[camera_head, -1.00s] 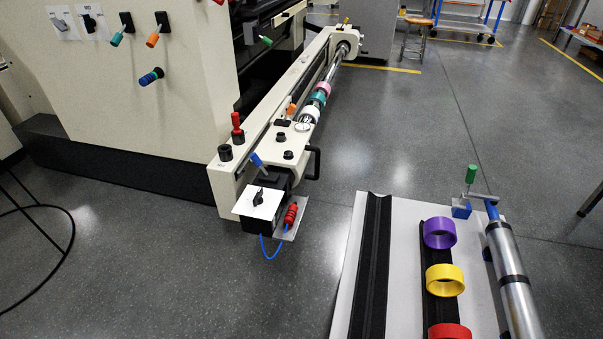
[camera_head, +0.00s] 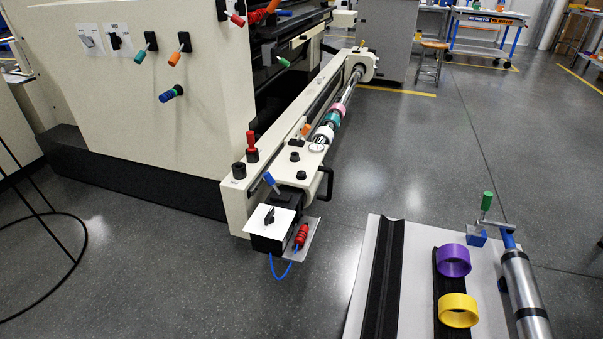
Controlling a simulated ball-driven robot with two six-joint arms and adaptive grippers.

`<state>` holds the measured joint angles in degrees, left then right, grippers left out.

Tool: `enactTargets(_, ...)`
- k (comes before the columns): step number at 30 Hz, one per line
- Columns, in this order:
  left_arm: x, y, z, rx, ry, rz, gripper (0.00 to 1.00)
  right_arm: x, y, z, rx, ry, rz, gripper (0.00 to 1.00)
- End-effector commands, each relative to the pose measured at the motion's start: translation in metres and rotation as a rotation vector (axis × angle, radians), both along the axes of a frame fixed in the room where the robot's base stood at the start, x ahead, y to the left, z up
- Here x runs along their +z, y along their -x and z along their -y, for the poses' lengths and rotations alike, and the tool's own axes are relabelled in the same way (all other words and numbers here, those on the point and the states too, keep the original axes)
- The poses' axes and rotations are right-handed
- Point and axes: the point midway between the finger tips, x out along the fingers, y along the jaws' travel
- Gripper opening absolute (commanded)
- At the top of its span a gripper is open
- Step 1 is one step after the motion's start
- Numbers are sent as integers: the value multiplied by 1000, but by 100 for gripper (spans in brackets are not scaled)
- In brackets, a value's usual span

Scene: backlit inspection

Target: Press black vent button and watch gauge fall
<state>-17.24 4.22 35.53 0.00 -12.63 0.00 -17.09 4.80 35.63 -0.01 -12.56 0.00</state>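Several small black knobs or buttons sit on the end of the cream machine arm. One black button (camera_head: 294,157) is near a small round white-faced dial (camera_head: 317,147), which looks like the gauge. Another black button (camera_head: 301,175) is just in front of it. A black knob (camera_head: 239,171) stands at the left corner beside a red-topped one. The labels are too small to read, so I cannot tell which is the vent button. The dial's needle cannot be read. Neither of my grippers is in view.
A black box with a white-plated switch (camera_head: 269,217) and a red coiled part (camera_head: 302,235) hangs at the arm's end. A pale board (camera_head: 416,262) with purple (camera_head: 454,260) and yellow (camera_head: 458,310) rings is at lower right. Grey floor between is clear.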

Motion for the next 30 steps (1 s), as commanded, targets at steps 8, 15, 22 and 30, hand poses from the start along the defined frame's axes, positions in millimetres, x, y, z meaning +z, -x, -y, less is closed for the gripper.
enactTargets(8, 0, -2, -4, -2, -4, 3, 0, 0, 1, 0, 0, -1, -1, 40)
enactTargets(15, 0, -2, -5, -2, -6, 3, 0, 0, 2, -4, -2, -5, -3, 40)
enactTargets(22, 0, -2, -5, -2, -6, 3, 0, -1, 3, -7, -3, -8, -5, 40)
enactTargets(30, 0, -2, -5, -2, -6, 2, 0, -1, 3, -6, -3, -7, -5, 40)
